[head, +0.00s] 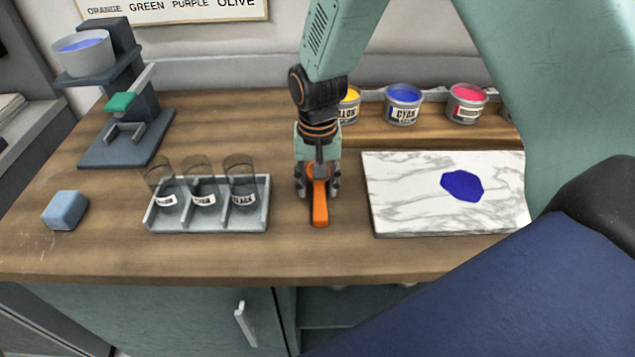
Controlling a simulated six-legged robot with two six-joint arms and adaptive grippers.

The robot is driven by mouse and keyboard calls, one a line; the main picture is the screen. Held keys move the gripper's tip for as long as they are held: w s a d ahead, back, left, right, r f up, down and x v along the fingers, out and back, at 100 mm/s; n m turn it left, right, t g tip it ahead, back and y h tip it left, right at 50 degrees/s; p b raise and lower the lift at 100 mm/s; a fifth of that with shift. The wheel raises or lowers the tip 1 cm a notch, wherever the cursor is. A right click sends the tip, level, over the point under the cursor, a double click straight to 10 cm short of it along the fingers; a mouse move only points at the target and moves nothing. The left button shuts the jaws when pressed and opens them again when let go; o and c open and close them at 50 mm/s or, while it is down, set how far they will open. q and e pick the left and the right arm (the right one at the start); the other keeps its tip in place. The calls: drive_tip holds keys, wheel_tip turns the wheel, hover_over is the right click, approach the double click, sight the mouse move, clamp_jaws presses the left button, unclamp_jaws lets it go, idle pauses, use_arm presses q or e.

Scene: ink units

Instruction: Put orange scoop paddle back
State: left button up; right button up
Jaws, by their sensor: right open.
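The orange scoop paddle (319,208) is on the wooden counter between the jar tray and the marble slab, its long orange part pointing toward the front edge. My right gripper (318,190) is directly over its far end, pointing down, with its fingers open on either side of the orange piece. The gripper hides the paddle's far end. I cannot tell whether the fingers touch it. My left gripper is not in view.
A grey tray (208,222) with three glass jars stands left of the paddle. A marble slab (400,215) with a blue ink patch (462,185) lies to the right. A blue block (65,210) and a dark press stand (125,145) are at left.

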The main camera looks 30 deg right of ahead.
sight(318, 189)
drive_tip(key=shift+d+r, duration=0.15)
drive_tip(key=shift+r, duration=0.05)
wheel_tip(318, 189, up, 12)
drive_tip(key=p, duration=0.1)
drive_tip(key=shift+a, duration=0.2)
drive_tip(key=shift+d+f, duration=0.15)
idle(0.3)
